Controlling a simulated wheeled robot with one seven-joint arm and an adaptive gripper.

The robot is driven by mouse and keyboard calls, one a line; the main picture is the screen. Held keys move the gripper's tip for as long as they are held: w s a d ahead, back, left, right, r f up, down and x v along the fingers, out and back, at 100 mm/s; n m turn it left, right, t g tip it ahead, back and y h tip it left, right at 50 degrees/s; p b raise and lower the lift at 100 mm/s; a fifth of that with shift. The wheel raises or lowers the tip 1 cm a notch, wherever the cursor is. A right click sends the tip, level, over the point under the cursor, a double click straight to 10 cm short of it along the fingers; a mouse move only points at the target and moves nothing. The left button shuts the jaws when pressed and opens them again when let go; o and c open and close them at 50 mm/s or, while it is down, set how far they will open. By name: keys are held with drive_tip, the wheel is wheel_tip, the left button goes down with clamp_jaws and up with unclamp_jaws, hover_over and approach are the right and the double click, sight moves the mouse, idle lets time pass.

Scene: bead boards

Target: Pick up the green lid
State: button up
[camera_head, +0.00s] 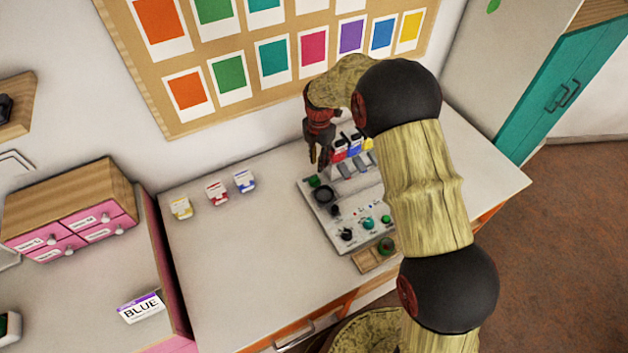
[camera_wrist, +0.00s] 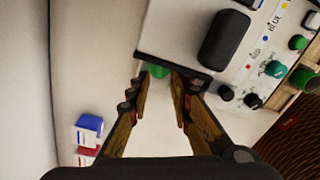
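A small green piece, which looks like the green lid (camera_head: 314,182), is at the upper left corner of the white device. In the wrist view the green lid (camera_wrist: 158,70) shows just beyond and between my fingertips, partly hidden by them. My gripper (camera_head: 318,164) points down above that corner in the head view. In the wrist view my gripper (camera_wrist: 161,78) has its two fingers apart, with nothing clearly held between them. I cannot tell whether a finger touches the lid.
The white device (camera_head: 352,213) carries dark and green knobs and a black round part (camera_head: 325,195). A wooden tray (camera_head: 368,262) sits in front. Small boxes (camera_head: 217,192) stand left; the table between is clear.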

sight(316, 178)
drive_tip(key=shift+s+a+f+b, duration=0.15)
drive_tip(key=shift+f+b, duration=0.1)
drive_tip(key=shift+f, duration=1.05)
drive_tip(key=shift+a+f+b, duration=0.1)
drive_tip(key=shift+f+b, duration=0.15)
drive_tip(key=shift+f, duration=1.1)
drive_tip(key=shift+s+a+f+b, duration=0.15)
drive_tip(key=shift+f+b, duration=0.1)
drive_tip(key=shift+f, duration=1.05)
drive_tip(key=shift+w, duration=0.1)
drive_tip(key=shift+c, duration=1.1)
clamp_jaws()
